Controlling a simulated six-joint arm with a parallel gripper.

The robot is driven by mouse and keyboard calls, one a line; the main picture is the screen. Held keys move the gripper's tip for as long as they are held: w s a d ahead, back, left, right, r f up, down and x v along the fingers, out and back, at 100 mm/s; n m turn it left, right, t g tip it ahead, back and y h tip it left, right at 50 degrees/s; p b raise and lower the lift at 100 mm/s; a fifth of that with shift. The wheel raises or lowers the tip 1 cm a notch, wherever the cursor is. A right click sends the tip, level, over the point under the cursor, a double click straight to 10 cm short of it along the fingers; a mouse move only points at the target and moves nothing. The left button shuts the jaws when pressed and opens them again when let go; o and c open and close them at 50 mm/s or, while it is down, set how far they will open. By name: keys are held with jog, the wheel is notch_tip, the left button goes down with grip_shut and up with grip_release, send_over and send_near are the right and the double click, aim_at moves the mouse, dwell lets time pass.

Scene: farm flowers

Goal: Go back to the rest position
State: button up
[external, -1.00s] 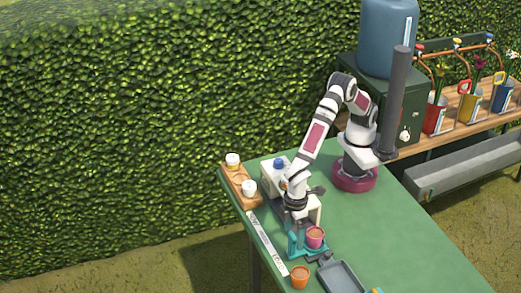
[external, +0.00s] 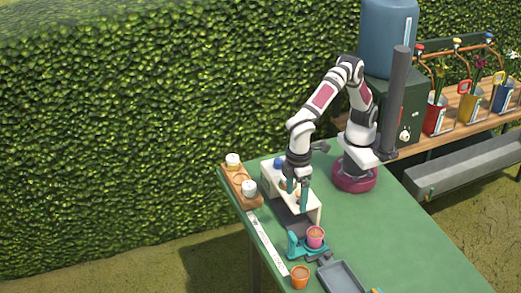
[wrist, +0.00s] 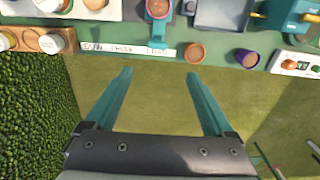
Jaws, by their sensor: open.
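My gripper (external: 296,186) hangs above the white box (external: 312,212) on the green table in the external view. In the wrist view my gripper (wrist: 160,100) shows two teal fingers spread wide apart with nothing between them. The grass beyond the table edge shows between and below the fingers. My arm is bent, with its elbow high, and rises from its base at the back of the green table (external: 400,230).
A pink pot (external: 315,236) sits in a teal holder (external: 293,246). An orange pot (external: 300,277), a grey tray (external: 345,281) and a labelled white strip (external: 266,243) lie near the front edge. White-capped jars (external: 249,188) stand in a wooden rack at left. The table's right side is clear.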

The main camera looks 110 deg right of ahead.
jog(key=s+d+r+m, duration=0.25)
jog(key=s+d, duration=0.35)
jog(key=d, duration=0.5)
jog(key=s+d+f+m+y, duration=0.1)
jog(key=s+d+f, duration=0.1)
jog(key=s+d, duration=0.3)
jog(key=s+d+f+m, duration=0.2)
jog(key=s+d, duration=0.3)
jog(key=s, duration=0.9)
jog(key=shift+d+f+y, duration=0.3)
jog(key=shift+f+y, duration=0.1)
jog(key=shift+f, duration=0.35)
jog(key=shift+w, duration=0.1)
